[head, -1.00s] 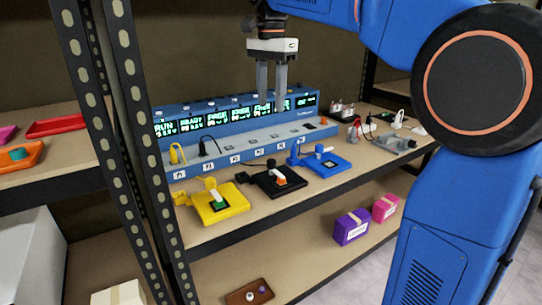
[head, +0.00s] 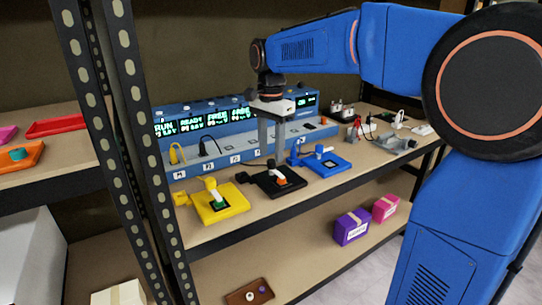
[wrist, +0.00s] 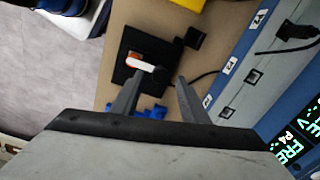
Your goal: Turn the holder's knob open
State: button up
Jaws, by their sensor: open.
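A black holder (head: 262,183) sits on the shelf between a yellow holder (head: 230,212) and a blue holder (head: 338,167). Its knob (head: 281,180) is orange with a white part, partly behind my gripper's line in the head view. In the wrist view the black holder (wrist: 121,74) lies ahead of the fingers, with its white knob lever (wrist: 141,65) lying across the plate. My gripper (head: 271,153) points down above the black holder, open and empty. Its fingertips (wrist: 158,82) appear apart from the knob.
A long blue-grey charger station (head: 225,155) with lit displays stands behind the holders; a black cable (head: 210,143) rises from it. A metal rack post (head: 130,130) is at left. Purple (head: 351,228) and pink (head: 385,208) boxes are on the lower shelf.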

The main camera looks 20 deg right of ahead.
jog(key=shift+f, duration=1.25)
jog(key=shift+c, duration=0.3)
grip_shut()
